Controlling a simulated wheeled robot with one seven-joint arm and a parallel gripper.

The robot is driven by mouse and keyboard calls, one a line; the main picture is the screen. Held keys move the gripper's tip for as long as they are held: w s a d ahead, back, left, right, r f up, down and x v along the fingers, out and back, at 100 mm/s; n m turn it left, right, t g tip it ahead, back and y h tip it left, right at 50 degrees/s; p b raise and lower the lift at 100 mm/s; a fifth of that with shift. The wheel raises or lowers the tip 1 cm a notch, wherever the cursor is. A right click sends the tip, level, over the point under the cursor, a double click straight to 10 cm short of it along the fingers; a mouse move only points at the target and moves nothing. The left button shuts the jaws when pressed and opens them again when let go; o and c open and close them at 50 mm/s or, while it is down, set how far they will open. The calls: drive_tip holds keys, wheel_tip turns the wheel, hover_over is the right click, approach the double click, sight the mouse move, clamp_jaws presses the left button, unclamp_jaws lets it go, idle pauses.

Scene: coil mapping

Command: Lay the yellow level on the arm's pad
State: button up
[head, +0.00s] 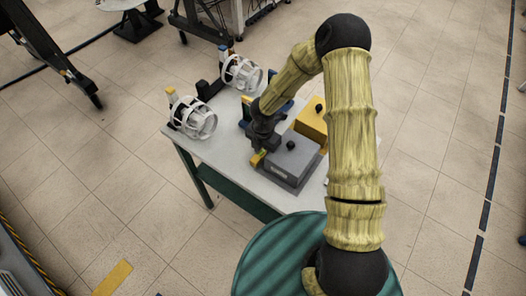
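A small yellow piece with a greenish spot, which looks like the yellow level (257,159), is at the lower end of my dark gripper (261,149). It is just left of the grey box and over the white table. My gripper points down from above, and its fingers are too small and dark to show whether they are closed on the level. I cannot tell whether the level touches the table. I cannot make out the arm's pad for certain.
A grey box (290,166) with a black knob is right of the gripper. A yellow box (312,121) stands behind it, partly hidden by my arm. Two white ring-shaped frames (195,118) (241,73) stand at the white table's (216,151) left and back. Its front left is clear.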

sight(263, 152)
idle(0.3)
clamp_jaws()
drive_tip(key=shift+r, duration=0.1)
wheel_tip(263, 152, up, 10)
idle(0.4)
idle(0.4)
